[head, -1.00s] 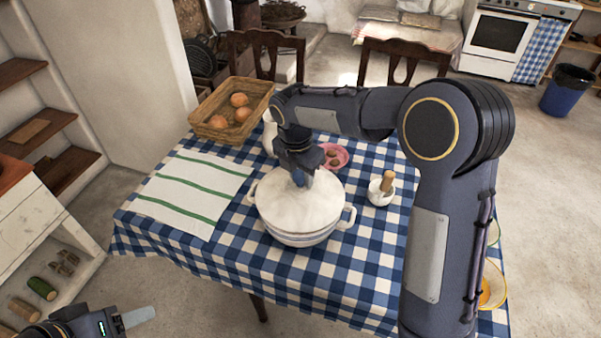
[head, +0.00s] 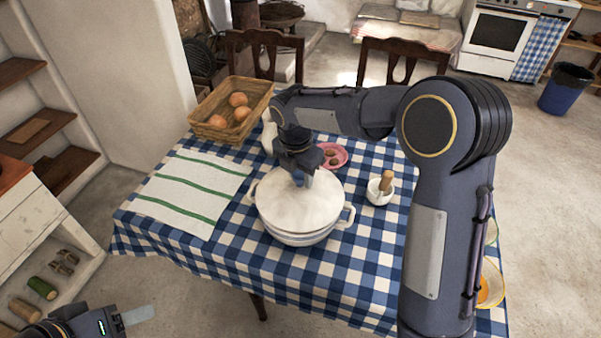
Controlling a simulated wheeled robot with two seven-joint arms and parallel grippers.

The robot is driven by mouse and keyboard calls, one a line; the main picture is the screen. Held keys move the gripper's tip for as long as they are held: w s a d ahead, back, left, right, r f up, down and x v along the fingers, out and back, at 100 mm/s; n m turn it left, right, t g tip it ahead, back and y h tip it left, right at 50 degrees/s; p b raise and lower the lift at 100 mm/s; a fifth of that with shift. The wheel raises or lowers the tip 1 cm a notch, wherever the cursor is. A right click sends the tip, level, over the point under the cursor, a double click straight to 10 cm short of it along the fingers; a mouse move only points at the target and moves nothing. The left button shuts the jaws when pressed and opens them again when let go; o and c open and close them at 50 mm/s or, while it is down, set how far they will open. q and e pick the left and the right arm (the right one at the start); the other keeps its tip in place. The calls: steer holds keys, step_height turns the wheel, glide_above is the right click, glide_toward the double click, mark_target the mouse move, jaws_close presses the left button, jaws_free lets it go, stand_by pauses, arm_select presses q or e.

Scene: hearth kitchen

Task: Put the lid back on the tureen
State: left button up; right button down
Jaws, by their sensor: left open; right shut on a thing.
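The white tureen (head: 300,238) stands on the checked table, with a handle on each side and a blue band. The white lid (head: 303,208) lies over its top and looks level; I cannot tell whether it is fully seated on the rim. My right gripper (head: 300,180) points down at the lid's middle and is shut on the lid's knob, which the fingers mostly hide. My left gripper (head: 138,316) is open and empty at the bottom left, away from the table.
A striped cloth (head: 190,192) lies left of the tureen. My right arm hides part of the right side.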

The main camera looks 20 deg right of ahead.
steer(key=shift+a+f, duration=0.1)
steer(key=shift+f, duration=0.25)
stand_by(0.5)
steer(key=shift+c, duration=2.1)
jaws_free()
steer(key=shift+r+p, duration=3.15)
steer(key=shift+r, duration=0.4)
